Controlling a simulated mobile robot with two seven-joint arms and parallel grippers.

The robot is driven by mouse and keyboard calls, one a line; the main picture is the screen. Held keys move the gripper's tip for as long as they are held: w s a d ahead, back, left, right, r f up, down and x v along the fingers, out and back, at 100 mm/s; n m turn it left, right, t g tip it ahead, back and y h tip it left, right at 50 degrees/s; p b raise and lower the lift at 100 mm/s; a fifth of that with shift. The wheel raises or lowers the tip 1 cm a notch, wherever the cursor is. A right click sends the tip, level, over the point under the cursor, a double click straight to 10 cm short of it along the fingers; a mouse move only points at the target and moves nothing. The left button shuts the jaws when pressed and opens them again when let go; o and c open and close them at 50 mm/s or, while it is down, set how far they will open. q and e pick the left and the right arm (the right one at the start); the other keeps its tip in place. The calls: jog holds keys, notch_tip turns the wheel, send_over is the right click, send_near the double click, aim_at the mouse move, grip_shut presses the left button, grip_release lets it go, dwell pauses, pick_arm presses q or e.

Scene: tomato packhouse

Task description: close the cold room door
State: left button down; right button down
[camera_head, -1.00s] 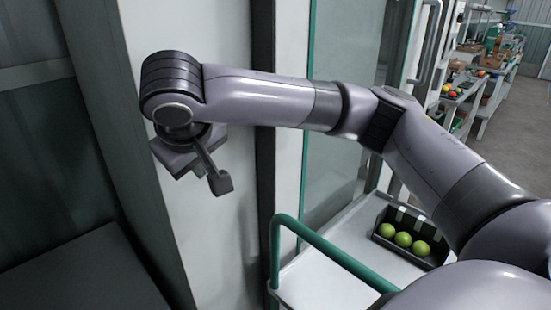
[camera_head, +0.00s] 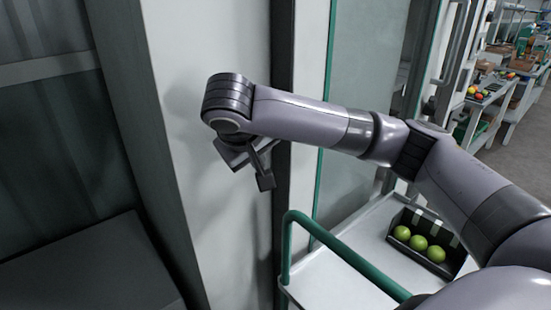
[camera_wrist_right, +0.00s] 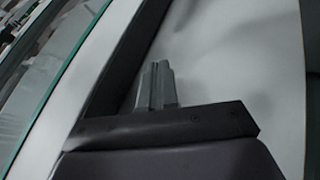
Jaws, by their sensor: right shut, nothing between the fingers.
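A glass panel with a green edge (camera_head: 365,110) stands right of centre in the head view, with a pale upright handle (camera_head: 455,42) beyond it. I cannot tell for certain which panel is the cold room door. A pale upright panel (camera_head: 205,90) with a dark vertical strip (camera_head: 283,100) along its right side stands left of the glass. My right gripper (camera_head: 263,178) hangs in front of this panel, near the strip. It is shut and empty; its fingers also show in the right wrist view (camera_wrist_right: 157,85). Contact with the panel cannot be told. My left gripper is out of view.
A pale cart (camera_head: 350,252) with a green rail (camera_head: 345,252) stands below my right arm. It carries a dark crate (camera_head: 460,262) of green tomatoes (camera_head: 419,243). Benches (camera_head: 490,105) with produce stand at the far right. A dark wall is at left.

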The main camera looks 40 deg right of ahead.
aim_at(279, 166)
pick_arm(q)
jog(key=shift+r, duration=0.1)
pick_arm(e)
jog(key=shift+w+d+f, duration=0.3)
jog(key=shift+d+f, duration=0.15)
jog(key=shift+d, duration=0.5)
jog(key=shift+w+d+f, duration=0.25)
jog(key=shift+d+f, duration=0.25)
jog(key=shift+d, duration=0.4)
jog(key=shift+w+d+f, duration=0.3)
jog(key=shift+d+f, duration=0.15)
jog(key=shift+d, duration=0.5)
jog(key=shift+d, duration=0.1)
